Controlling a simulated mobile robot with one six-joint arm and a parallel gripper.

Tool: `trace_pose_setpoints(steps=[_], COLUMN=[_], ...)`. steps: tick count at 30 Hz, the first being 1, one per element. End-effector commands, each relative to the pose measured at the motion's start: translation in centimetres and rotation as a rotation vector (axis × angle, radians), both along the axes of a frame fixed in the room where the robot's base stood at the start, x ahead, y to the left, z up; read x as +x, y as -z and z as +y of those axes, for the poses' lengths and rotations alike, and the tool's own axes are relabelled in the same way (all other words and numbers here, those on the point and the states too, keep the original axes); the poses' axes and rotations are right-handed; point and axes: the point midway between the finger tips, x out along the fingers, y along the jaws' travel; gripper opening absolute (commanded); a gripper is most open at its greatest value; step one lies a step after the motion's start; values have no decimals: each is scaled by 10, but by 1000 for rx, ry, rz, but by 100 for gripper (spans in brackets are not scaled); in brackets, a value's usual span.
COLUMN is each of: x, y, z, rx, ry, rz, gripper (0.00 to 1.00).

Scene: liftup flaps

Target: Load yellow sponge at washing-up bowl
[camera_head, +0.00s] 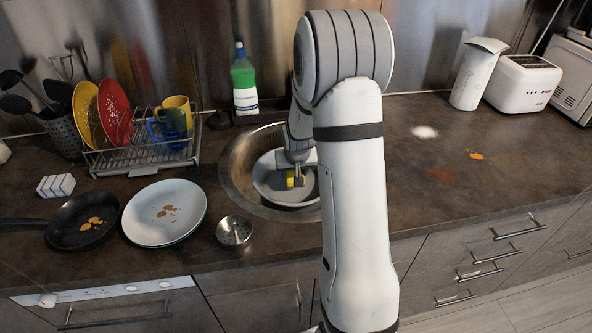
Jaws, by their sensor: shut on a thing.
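The yellow sponge (290,182) shows as a small yellow patch between the jaws of my gripper (296,182). My gripper is shut on it, low over the white washing-up bowl (267,185). The bowl sits in the round metal sink (232,180). My arm hides the right part of the bowl and sink. I cannot tell whether the sponge touches the bowl's bottom.
A dish rack (140,155) with plates and mugs stands left of the sink. A soiled white plate (164,212), a pan (83,222) and a metal strainer (234,231) lie in front. A green bottle (244,80) stands behind.

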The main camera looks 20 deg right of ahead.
Motion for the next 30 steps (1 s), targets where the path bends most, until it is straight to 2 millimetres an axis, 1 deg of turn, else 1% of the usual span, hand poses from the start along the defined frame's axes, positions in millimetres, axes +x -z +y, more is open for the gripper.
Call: trace_pose_setpoints(steps=[14,17,30], x=[0,0,0], y=[-2,-6,-42], z=[1,1,1], rx=[0,-1,0], ry=[-1,-1,-1], rz=[0,-1,-1], gripper=[31,31,31])
